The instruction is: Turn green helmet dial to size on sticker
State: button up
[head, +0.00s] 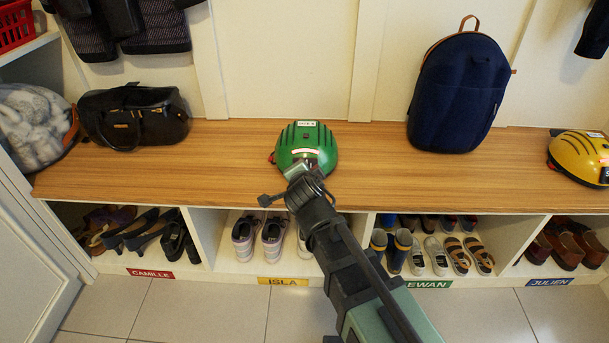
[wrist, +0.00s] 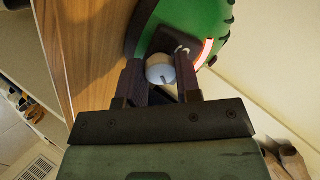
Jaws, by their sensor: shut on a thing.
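The green helmet (head: 305,143) sits on the wooden bench top, with dark vents and a small white sticker (head: 307,124) on its top; the sticker's writing is too small to read. A red-white strip (head: 306,151) glows on its near side. In the wrist view the green helmet (wrist: 200,32) fills the upper middle. My gripper (wrist: 165,72) is shut on the pale round dial (wrist: 160,70), one dark finger on each side. A dark pointer line shows on the dial; its numbers cannot be read. In the head view my gripper (head: 308,178) hides the dial.
On the bench (head: 370,170) stand a black handbag (head: 135,115), a navy backpack (head: 460,92) and a yellow helmet (head: 583,155). Bench space either side of the green helmet is free. Shoe cubbies with name labels lie below.

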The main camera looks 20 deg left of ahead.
jog(key=shift+m, duration=1.3)
jog(key=o, duration=0.9)
jog(key=shift+o, duration=0.2)
